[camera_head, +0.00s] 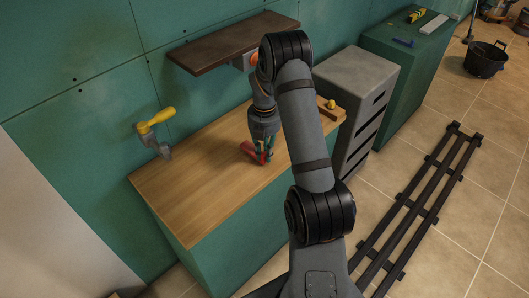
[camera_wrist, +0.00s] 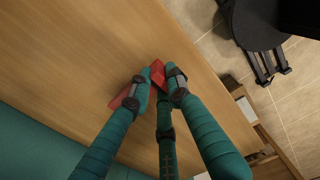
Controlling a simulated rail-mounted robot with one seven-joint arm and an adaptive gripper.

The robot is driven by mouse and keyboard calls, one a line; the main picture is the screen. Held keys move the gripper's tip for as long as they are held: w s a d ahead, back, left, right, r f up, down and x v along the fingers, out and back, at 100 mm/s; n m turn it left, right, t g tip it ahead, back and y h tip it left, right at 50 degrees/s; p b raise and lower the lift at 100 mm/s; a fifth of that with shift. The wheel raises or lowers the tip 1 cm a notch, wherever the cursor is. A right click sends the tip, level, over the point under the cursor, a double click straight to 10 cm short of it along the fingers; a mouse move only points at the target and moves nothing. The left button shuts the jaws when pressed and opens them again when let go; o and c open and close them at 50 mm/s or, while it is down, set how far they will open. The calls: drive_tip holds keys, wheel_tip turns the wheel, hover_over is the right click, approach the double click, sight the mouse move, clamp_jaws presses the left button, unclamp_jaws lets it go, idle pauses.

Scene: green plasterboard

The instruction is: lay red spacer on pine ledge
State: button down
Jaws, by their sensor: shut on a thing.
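The red spacer (camera_head: 249,150) is a red piece low over the pale wooden top, and it also shows in the wrist view (camera_wrist: 157,72). My gripper (camera_head: 265,158) has teal fingers and points down at the worktop. In the wrist view my gripper (camera_wrist: 160,85) is closed around the spacer, whose ends stick out past the fingers. The fingers hide its middle. I cannot tell whether it touches the wood. The pale wooden top (camera_head: 205,165) looks like pine and is mostly bare. A dark brown shelf (camera_head: 225,48) is on the green wall above it.
A yellow-handled fitting (camera_head: 156,120) sticks out from the wall at the left. A small wooden piece with a yellow item (camera_head: 331,104) is at the top's right end. A grey drawer unit (camera_head: 350,80) stands beside it. The left of the wooden top is clear.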

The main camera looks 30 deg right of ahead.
drive_tip(key=shift+f+b, duration=0.4)
drive_tip(key=shift+f, duration=0.2)
drive_tip(key=c, duration=1.6)
unclamp_jaws()
drive_tip(key=shift+o, duration=0.2)
wheel_tip(320, 180, up, 12)
wheel_tip(320, 180, down, 12)
drive_tip(key=shift+r+p, duration=0.35)
drive_tip(key=shift+r, duration=0.1)
